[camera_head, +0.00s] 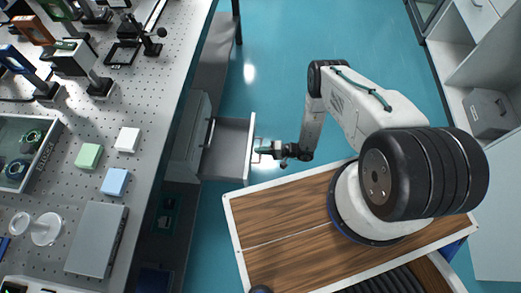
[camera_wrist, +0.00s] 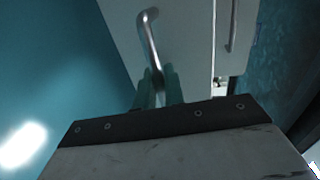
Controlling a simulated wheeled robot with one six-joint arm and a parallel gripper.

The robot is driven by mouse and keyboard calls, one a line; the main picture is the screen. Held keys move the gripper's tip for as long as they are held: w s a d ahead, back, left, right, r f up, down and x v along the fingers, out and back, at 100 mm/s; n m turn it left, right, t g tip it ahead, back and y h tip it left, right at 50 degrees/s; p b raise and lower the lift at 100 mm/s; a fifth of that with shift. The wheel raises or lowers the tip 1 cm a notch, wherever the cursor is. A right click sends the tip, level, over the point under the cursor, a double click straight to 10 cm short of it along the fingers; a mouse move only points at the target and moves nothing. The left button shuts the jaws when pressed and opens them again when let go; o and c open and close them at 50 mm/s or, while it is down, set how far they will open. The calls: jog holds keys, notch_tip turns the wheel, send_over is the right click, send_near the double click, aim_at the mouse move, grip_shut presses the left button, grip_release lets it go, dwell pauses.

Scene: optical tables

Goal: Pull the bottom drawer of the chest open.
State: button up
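The grey chest (camera_head: 183,150) stands beside and partly under the optical table. One of its drawers (camera_head: 228,148) is pulled well out, and its empty inside shows in the head view. The head view does not clearly show which level it is. My gripper (camera_head: 262,150) is at the front of this drawer. In the wrist view, the bar handle (camera_wrist: 149,35) runs down between my gripper's two fingers (camera_wrist: 158,88), which look closed on its near end. A second handle (camera_wrist: 232,28) shows on another front to the right, set farther back.
The perforated optical table (camera_head: 150,110) runs along the left with optics, coloured blocks and a grey box (camera_head: 97,240). The teal floor (camera_head: 275,70) beyond the drawer is clear. White shelving (camera_head: 480,60) stands at the right.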

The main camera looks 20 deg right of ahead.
jog(key=o, duration=0.3)
jog(key=shift+w+d, duration=0.1)
jog(key=shift+w, duration=0.1)
jog(key=shift+s, duration=0.1)
jog(key=v, duration=0.7)
jog(key=shift+d, duration=0.3)
jog(key=shift+s+r, duration=0.1)
